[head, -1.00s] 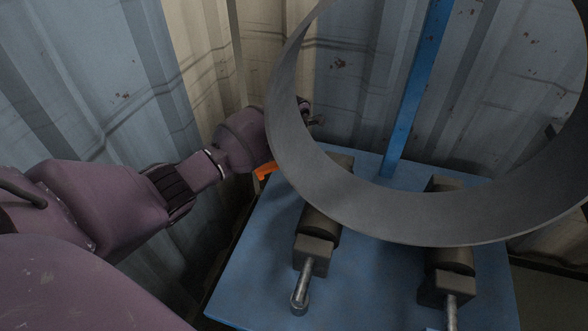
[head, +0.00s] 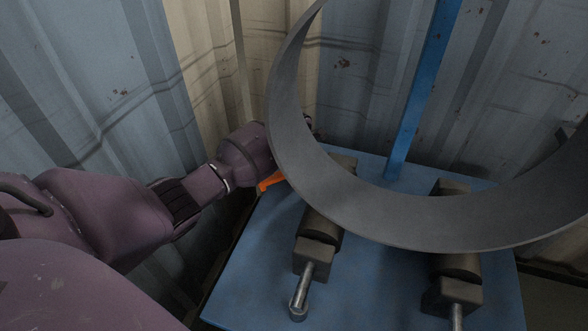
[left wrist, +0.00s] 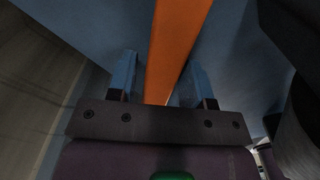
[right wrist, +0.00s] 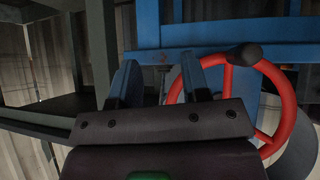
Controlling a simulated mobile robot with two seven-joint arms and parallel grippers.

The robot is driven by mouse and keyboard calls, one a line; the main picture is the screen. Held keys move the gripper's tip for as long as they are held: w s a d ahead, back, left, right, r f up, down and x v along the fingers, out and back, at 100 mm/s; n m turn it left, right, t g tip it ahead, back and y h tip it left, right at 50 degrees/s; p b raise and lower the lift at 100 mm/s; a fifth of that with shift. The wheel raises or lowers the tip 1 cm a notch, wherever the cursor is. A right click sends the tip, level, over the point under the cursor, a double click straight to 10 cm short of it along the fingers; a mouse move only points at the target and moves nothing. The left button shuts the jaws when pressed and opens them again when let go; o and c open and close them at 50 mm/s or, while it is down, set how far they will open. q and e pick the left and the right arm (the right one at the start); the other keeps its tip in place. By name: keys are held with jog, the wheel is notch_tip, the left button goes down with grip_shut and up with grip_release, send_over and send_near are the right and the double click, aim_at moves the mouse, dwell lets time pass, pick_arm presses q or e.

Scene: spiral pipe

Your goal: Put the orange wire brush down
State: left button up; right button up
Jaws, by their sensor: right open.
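The orange wire brush (head: 271,181) is at the back left edge of the blue table (head: 262,270), partly hidden by my left arm and the pipe. Its orange handle (left wrist: 174,45) runs between the fingers of my left gripper (left wrist: 162,62) in the left wrist view. The fingers stand apart, with a gap on each side of the handle. The blue surface lies close behind the handle; I cannot tell whether the whole brush rests on it. In the head view the pipe hides the left fingers. My right gripper (right wrist: 160,62) is open and empty.
A large grey spiral pipe (head: 400,220) stands on dark rollers (head: 320,228), close beside my left wrist. Corrugated walls (head: 90,70) enclose the left and back. A red handwheel (right wrist: 285,90) is just beyond my right gripper.

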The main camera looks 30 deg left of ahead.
pick_arm(q)
jog(key=shift+o, duration=0.6)
jog(key=shift+r, duration=0.1)
jog(key=shift+r+p, duration=1.05)
jog(key=shift+r, duration=2.8)
